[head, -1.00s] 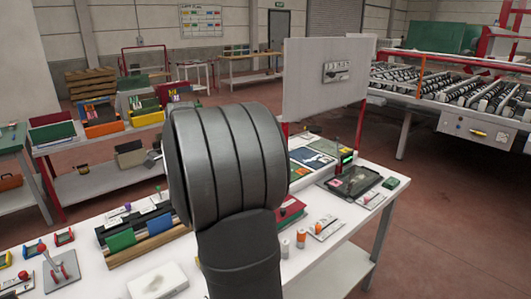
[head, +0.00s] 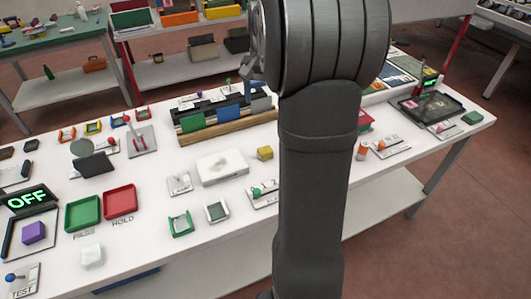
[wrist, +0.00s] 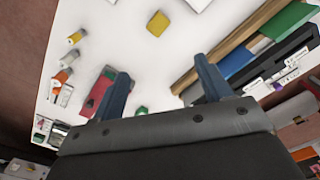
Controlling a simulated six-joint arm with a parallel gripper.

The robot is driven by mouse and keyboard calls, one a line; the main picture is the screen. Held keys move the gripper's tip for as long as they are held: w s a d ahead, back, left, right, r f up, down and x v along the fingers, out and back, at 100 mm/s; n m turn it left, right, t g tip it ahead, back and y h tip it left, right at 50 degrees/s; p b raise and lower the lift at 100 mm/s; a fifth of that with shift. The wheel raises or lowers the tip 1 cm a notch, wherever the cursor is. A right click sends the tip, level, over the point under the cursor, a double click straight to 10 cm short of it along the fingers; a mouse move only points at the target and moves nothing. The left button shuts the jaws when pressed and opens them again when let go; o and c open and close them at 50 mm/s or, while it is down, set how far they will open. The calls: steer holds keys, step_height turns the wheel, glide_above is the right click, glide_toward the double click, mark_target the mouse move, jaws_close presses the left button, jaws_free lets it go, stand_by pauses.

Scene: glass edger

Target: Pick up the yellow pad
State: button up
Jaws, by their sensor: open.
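A small yellow pad (head: 265,153) sits on the white table in the head view, just right of a white box (head: 220,167). In the wrist view the yellow pad (wrist: 159,23) lies near the top, beyond the fingertips and roughly in line with the gap between them. My gripper (wrist: 160,68) is open, with its two blue-grey fingers apart and nothing held between them. It is above the table and not touching the pad. In the head view my arm hides most of the gripper.
A rack with green and blue panels (head: 191,121) stands behind the pad. A red block (wrist: 103,90) is by the left finger in the wrist view. Green and red trays (head: 120,201) lie left. Bare tabletop surrounds the pad.

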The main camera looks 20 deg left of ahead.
step_height(320, 180, down, 2)
steer(key=n, duration=0.7)
glide_above(264, 149)
step_height(264, 149, down, 12)
steer(key=shift+f, duration=0.25)
steer(key=f, duration=0.5)
steer(key=shift+d+f, duration=0.1)
steer(key=shift+d, duration=0.15)
steer(key=c, duration=1.1)
